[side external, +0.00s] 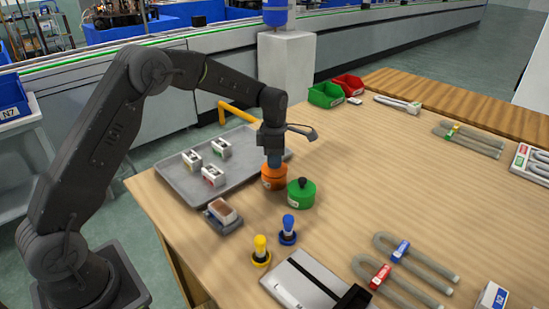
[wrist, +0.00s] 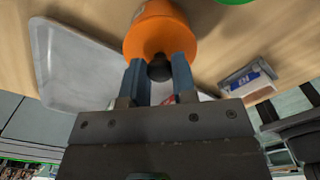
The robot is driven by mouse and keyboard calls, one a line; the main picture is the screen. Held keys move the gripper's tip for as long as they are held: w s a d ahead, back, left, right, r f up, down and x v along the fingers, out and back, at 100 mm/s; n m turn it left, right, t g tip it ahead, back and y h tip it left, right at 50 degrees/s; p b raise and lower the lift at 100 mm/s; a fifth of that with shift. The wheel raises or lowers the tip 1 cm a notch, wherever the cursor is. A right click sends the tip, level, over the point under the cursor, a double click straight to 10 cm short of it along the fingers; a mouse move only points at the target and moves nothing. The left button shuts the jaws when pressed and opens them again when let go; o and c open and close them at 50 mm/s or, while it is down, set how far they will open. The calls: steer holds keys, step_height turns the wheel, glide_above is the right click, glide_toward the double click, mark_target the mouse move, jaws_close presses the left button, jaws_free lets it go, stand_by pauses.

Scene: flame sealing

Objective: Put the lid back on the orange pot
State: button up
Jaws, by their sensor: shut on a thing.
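The orange pot (side external: 273,184) stands on the wooden table beside the tray's right edge. Its orange lid (wrist: 160,36) has a black knob (wrist: 159,70), seen in the wrist view. My gripper (side external: 273,163) points down over the pot, and its blue fingers (wrist: 160,76) are shut on the knob. The lid is at the pot's top; whether it is fully seated or slightly raised I cannot tell. The fingers hide most of the knob in the side view.
A green pot (side external: 301,193) with a black knob stands close on the right. The grey tray (side external: 180,187) holds several small blocks. A brown-topped block (side external: 223,213) and yellow (side external: 261,250) and blue (side external: 288,229) stamp-like pieces stand in front. The table's middle right is clear.

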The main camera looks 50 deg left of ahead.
steer(key=o, duration=1.5)
steer(key=shift+c, duration=0.2)
steer(key=shift+r, duration=0.1)
steer(key=shift+r, duration=3.45)
jaws_close()
steer(key=shift+f, duration=0.2)
steer(key=shift+f, duration=0.35)
